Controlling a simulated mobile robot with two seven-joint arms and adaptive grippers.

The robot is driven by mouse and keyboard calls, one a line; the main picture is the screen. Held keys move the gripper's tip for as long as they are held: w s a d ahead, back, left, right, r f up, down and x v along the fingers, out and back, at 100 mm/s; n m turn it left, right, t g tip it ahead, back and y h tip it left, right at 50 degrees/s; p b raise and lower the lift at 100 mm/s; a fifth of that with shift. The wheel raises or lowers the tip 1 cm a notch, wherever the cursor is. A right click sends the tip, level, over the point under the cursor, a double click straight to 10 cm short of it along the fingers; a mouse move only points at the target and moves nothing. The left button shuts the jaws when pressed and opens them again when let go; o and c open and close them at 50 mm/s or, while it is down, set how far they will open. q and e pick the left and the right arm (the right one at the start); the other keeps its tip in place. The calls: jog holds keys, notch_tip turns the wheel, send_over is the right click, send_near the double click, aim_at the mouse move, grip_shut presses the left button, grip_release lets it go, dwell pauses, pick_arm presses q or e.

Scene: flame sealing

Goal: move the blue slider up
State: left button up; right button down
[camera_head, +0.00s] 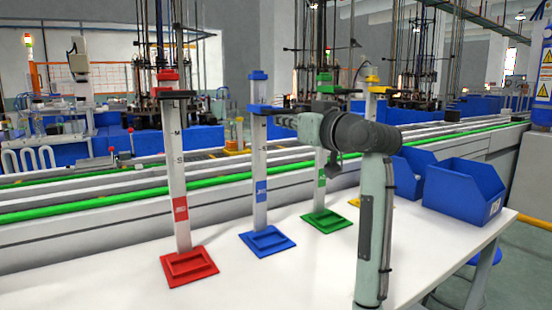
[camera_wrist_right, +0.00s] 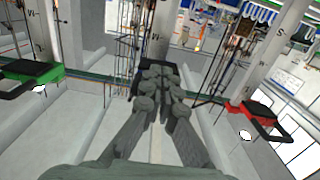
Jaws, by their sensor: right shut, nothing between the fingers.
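The blue slider (camera_head: 265,109) sits high on the upright white column (camera_head: 260,150) of the blue-based stand (camera_head: 267,241), below the blue top cap (camera_head: 257,75). My right gripper (camera_head: 284,115) reaches in from the right at about the slider's height, its tips close to it; I cannot tell whether they touch. In the right wrist view the gripper's fingers (camera_wrist_right: 160,80) are together with nothing between them, in front of a column marked M. The blue slider is not clearly visible there, largely hidden by the fingers. My left gripper is not in view.
A red slider (camera_head: 177,94) is on the left stand. Green (camera_head: 337,89) and yellow (camera_head: 378,89) sliders are on stands to the right, partly behind my arm. Blue bins (camera_head: 462,190) stand on the white table's (camera_head: 120,285) right. A conveyor runs behind.

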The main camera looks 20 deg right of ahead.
jog(key=shift+r, duration=2)
jog(key=shift+f, duration=0.15)
jog(key=shift+f+b, duration=0.35)
jog(key=shift+f, duration=0.35)
jog(key=s+d, duration=0.1)
jog(key=s, duration=0.9)
jog(key=shift+d+p, duration=0.2)
jog(key=shift+p, duration=0.15)
